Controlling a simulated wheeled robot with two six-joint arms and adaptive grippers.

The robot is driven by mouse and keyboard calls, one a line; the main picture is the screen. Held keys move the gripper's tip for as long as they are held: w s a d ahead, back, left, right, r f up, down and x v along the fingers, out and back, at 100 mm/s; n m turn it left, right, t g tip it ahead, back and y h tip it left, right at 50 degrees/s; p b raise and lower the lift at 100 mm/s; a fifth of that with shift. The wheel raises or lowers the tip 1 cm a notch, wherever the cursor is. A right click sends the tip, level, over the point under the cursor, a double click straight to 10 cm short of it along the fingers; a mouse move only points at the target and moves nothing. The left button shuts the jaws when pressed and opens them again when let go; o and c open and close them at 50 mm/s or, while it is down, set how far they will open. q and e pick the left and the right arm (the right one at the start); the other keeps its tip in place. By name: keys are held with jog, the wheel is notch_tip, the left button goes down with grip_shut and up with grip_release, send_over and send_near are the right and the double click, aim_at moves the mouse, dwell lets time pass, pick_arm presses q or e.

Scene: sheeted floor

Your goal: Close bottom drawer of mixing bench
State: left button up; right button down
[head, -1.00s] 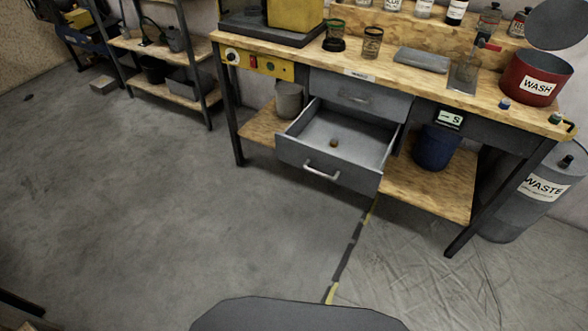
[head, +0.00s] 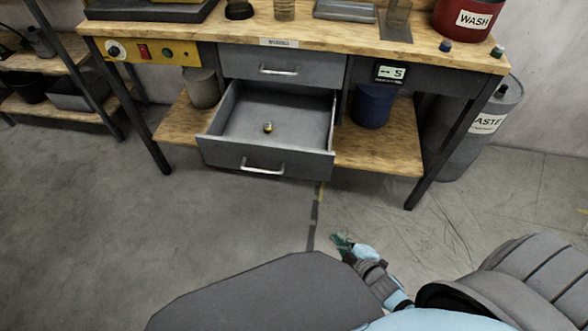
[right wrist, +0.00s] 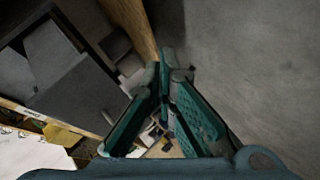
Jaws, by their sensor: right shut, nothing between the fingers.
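The mixing bench (head: 350,42) has two grey drawers. The bottom drawer (head: 225,155) is pulled well out, with its handle (head: 262,168) at the front and a small dark and yellow item (head: 268,127) inside on its floor. The top drawer (head: 245,66) is closed. My right gripper (head: 341,243) is low in front of the bench, to the right of and nearer than the bottom drawer, and apart from it. Its fingers (right wrist: 165,62) are shut and empty in the right wrist view. My left gripper is not in view.
A blue bucket (head: 374,107) and a grey pot (head: 202,88) stand on the bench's lower shelf (head: 385,150). A grey waste drum (head: 470,140) stands at the right, and a shelf rack (head: 75,60) at the left. The floor before the drawer is clear.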

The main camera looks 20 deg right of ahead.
aim_at(290, 152)
jog(key=w+a+r+n+t+y+b, duration=0.1)
jog(key=w+a+r+n+t+y, duration=0.15)
jog(key=r+n, duration=0.4)
jog(key=w+a+r+n+t+y+b, duration=0.2)
jog(key=w+a+r+n+t, duration=0.15)
jog(key=r, duration=0.55)
jog(key=shift+m+h, duration=0.25)
jog(key=shift+m, duration=0.15)
jog(key=w, duration=0.8)
jog(key=w+d, duration=0.1)
jog(key=w, duration=0.4)
jog(key=shift+w+f, duration=0.1)
jog(key=shift+f, duration=0.15)
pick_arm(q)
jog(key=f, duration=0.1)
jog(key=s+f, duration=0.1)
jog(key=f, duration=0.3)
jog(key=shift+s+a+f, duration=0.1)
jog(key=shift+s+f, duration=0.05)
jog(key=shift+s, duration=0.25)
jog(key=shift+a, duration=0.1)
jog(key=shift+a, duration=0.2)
pick_arm(e)
jog(key=shift+d, duration=0.1)
